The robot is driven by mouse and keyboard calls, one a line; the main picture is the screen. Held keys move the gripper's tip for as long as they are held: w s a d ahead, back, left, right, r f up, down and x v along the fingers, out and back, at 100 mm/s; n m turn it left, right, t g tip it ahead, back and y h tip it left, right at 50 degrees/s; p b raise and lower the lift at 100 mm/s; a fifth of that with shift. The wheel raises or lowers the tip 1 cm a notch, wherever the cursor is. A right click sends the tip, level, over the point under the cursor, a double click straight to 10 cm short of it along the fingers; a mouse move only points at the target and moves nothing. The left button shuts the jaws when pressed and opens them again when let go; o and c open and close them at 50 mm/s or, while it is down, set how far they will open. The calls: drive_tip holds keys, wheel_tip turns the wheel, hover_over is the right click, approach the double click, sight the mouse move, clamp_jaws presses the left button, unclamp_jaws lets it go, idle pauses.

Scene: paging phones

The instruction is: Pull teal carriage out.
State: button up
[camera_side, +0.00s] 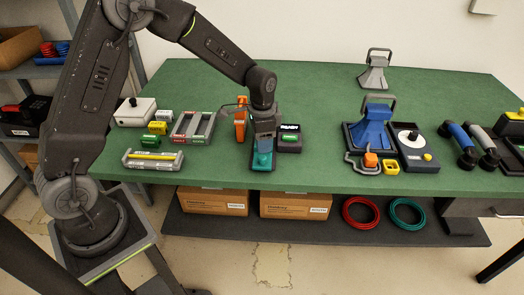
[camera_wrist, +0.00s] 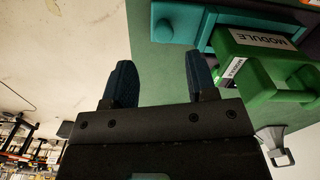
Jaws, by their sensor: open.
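The teal carriage (camera_side: 263,160) shows in the side view near the front edge of the green table, on a dark base, directly below my gripper (camera_side: 264,142). My gripper hides part of it. In the wrist view a teal block (camera_wrist: 178,22) lies at the top, beyond the fingertips. My gripper (camera_wrist: 158,68) is open there, with two dark fingers apart and nothing between them. The fingers do not appear to touch the teal block. How far the carriage sits in its base cannot be told.
A green block labelled MODULE (camera_wrist: 268,55) lies right of the teal block in the wrist view. An orange part (camera_side: 240,124) stands left of my gripper, and a dark labelled box (camera_side: 289,142) right of it. A blue device (camera_side: 374,128) stands farther right.

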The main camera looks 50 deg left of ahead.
wheel_tip(320, 180, up, 8)
idle(0.5)
drive_tip(key=s+d+r+n+t, duration=0.2)
drive_tip(key=s+r+n+t, duration=0.1)
drive_tip(key=s+r, duration=0.7)
drive_tip(key=s+d+r+n+t, duration=0.1)
drive_tip(key=s+n+t, duration=0.1)
drive_tip(key=s, duration=1.1)
drive_tip(key=shift+s+r+n+t, duration=0.3)
drive_tip(key=shift+s+r+n, duration=0.1)
drive_tip(key=shift+n, duration=0.1)
